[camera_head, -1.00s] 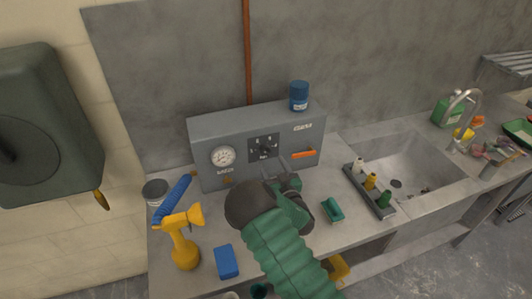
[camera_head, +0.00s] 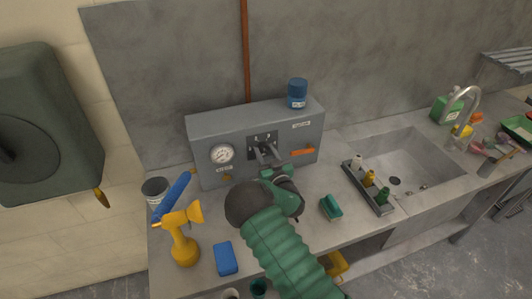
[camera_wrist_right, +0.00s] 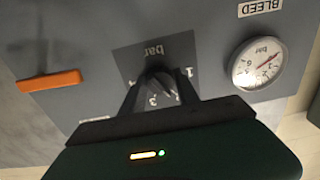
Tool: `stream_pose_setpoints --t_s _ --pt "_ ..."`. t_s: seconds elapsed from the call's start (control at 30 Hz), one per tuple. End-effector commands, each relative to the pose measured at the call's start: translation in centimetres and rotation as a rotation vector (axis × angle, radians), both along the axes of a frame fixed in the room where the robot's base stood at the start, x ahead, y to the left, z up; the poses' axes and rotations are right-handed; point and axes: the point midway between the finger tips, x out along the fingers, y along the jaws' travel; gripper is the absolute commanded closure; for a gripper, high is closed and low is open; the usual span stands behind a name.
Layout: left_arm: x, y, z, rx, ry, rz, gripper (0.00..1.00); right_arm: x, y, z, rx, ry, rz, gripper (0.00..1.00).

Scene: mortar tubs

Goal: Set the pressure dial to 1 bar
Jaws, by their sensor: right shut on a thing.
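The pressure dial (camera_wrist_right: 156,82) is a dark knob on a dark square plate marked "bar", on the front of the grey box (camera_head: 205,127). My right gripper (camera_head: 265,152) reaches the dial from the front. In the right wrist view my right gripper (camera_wrist_right: 158,90) has one finger on each side of the knob and is shut on it. Numbers including 1 and 3 show around the knob, but the fingers hide part of the scale. I cannot tell exactly which mark the pointer meets. My left gripper is not in view.
A white gauge (camera_head: 221,154) sits left of the dial and an orange handle (camera_head: 302,151) right of it. A blue jar (camera_head: 297,93) stands on the box. A yellow spray bottle (camera_head: 183,245), blue sponge (camera_head: 226,259), green brush (camera_head: 331,207) and bottle tray (camera_head: 381,207) stand around my arm.

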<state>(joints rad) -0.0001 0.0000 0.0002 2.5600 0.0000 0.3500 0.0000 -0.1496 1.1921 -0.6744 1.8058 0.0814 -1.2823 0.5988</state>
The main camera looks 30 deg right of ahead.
Motion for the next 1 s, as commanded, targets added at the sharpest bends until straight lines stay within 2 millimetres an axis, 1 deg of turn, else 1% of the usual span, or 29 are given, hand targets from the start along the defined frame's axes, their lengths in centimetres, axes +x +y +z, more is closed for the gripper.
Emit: stream_pose_setpoints --t_s 0.07,0.77,1.0 --pt "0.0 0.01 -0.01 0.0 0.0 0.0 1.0 -0.1 -0.26 -0.07 -0.001 0.002 -0.006 1.0" --pt "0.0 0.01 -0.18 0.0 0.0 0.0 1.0 -0.12 -0.19 -0.09 -0.02 0.007 -0.005 1.0" --pt "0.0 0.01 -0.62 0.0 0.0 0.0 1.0 -0.11 -0.19 -0.15 -0.065 0.017 -0.004 1.0"
